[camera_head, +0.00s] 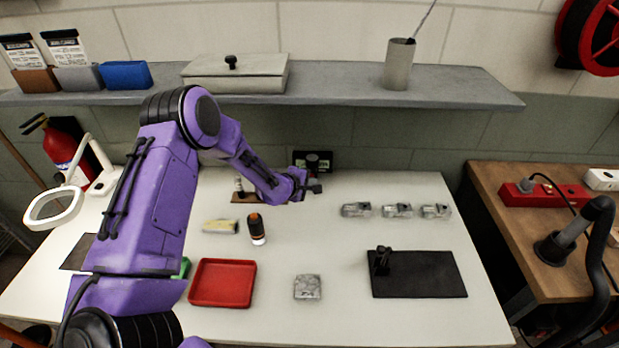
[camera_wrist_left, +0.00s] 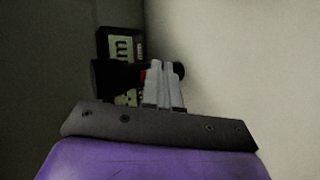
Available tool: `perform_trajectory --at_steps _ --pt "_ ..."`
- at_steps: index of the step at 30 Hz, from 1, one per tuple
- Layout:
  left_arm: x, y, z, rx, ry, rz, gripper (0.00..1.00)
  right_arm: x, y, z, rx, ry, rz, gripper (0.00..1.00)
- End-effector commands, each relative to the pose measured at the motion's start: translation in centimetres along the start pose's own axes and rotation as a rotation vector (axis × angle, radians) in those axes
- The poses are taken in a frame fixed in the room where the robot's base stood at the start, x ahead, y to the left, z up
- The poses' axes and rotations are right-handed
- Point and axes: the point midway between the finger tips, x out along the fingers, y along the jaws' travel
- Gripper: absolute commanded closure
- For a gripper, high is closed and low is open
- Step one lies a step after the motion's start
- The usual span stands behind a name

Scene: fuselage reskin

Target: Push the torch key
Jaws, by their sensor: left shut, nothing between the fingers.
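At the back of the white table stands a black box with green-and-white marks (camera_head: 298,160), with a dark round-ended thing (camera_head: 318,158) beside it. In the left wrist view, a dark cylinder (camera_wrist_left: 108,75) lies across the marked box (camera_wrist_left: 122,45), with a small red spot (camera_wrist_left: 143,75) on it; this may be the torch and its key, but I cannot be sure. My left gripper (camera_head: 314,187) is just in front of it. Its grey fingers (camera_wrist_left: 163,75) are shut and empty, overlapping the cylinder beside the red spot; contact cannot be told. My right gripper is out of view.
An orange-and-black cylinder (camera_head: 256,229) stands on the table near a red tray (camera_head: 222,283). A grey block (camera_head: 307,287), a black mat (camera_head: 420,274) and several clear pieces (camera_head: 397,210) lie to the right. A shelf (camera_head: 340,85) overhangs the back. The middle is fairly clear.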

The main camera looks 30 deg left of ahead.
Motion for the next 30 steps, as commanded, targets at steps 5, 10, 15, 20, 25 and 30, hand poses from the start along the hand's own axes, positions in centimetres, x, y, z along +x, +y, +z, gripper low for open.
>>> perform_trajectory --at_steps 5,10,15,20,25,30 --pt "-0.8 -0.4 0.5 -0.002 0.0 -0.001 1.0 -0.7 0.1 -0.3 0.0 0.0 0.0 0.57" --pt "-0.9 -0.7 0.6 0.0 0.0 -0.001 1.0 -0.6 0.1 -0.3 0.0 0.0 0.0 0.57" --pt "-1.1 -0.7 0.8 0.0 0.0 -0.002 1.0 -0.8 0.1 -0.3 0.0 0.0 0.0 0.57" --pt "-2.5 -1.5 1.7 -0.001 0.0 -0.003 1.0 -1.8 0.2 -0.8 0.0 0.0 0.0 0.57" --pt "-3.9 -2.5 2.8 -0.001 -0.001 -0.003 1.0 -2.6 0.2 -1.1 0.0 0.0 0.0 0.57" --pt "-5.0 -3.5 3.5 -0.001 0.0 -0.001 1.0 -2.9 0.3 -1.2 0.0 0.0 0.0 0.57"
